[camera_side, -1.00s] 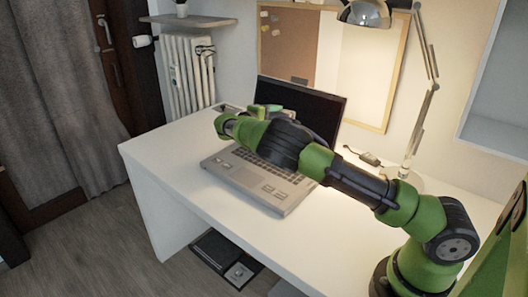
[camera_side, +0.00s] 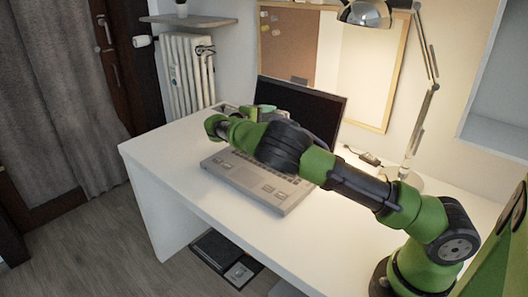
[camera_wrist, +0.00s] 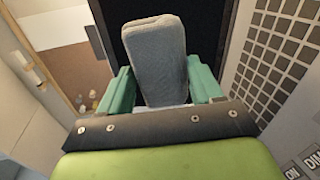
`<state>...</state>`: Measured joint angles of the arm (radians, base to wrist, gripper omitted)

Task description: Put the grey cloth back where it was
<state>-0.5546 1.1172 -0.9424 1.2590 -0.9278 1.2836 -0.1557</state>
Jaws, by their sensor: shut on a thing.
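The grey cloth (camera_wrist: 160,50) shows in the wrist view as a folded, upright-looking bundle between the two teal fingers of my gripper (camera_wrist: 162,88). The fingers are shut on its lower part, one on each side. In the side view my gripper (camera_side: 262,111) is above the far left part of the laptop (camera_side: 262,184), in front of its dark screen (camera_side: 312,112). I cannot make out the cloth in the side view; my own wrist and arm cover much of that area.
The laptop stands open on the white desk (camera_side: 160,160); its keyboard (camera_wrist: 280,45) is at the right of the wrist view. A desk lamp (camera_side: 428,110) stands at the back right. A cork board (camera_side: 290,45) is on the wall behind. The desk's left end is clear.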

